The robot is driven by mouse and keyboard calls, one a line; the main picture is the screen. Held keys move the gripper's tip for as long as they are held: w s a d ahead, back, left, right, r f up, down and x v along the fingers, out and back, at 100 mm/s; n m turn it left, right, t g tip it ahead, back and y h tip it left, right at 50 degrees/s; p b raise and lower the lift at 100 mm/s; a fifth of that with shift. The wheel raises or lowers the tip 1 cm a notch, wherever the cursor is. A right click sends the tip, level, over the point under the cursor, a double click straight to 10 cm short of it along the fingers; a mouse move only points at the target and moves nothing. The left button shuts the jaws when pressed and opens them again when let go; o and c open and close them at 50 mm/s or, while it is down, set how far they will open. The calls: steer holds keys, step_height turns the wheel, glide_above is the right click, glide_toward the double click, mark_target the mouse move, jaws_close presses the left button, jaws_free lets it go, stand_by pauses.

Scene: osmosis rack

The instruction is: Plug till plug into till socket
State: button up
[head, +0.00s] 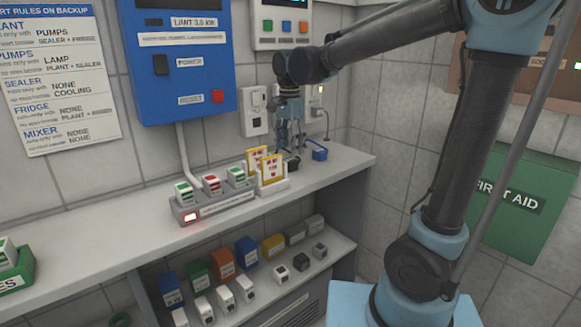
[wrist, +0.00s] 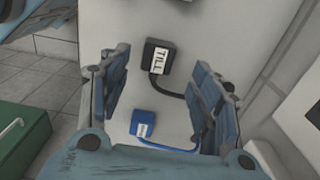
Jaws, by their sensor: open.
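The till plug (wrist: 157,62) is a black block with a white TILL label and a black cable. It lies on the counter, seen beyond and between the fingers in the wrist view; in the head view a dark block, likely this plug (head: 291,165), shows below the gripper. My gripper (head: 289,137) is open and empty above the counter near the wall; its fingers also show in the wrist view (wrist: 160,98). White wall sockets (head: 253,112) are behind the gripper, partly hidden. I cannot read which is the till socket.
A blue plug (head: 319,153) with a blue cable lies close by; it also shows in the wrist view (wrist: 147,124). Yellow-edged cards (head: 271,170) and a grey switch strip (head: 212,205) stand to the left. A blue wall box (head: 178,60) hangs above.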

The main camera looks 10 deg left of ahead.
mark_target(291, 160)
steer(key=shift+f, duration=0.3)
steer(key=shift+d+f, duration=0.15)
steer(key=shift+f, duration=2.45)
steer(key=shift+c, duration=0.3)
steer(key=c, duration=1)
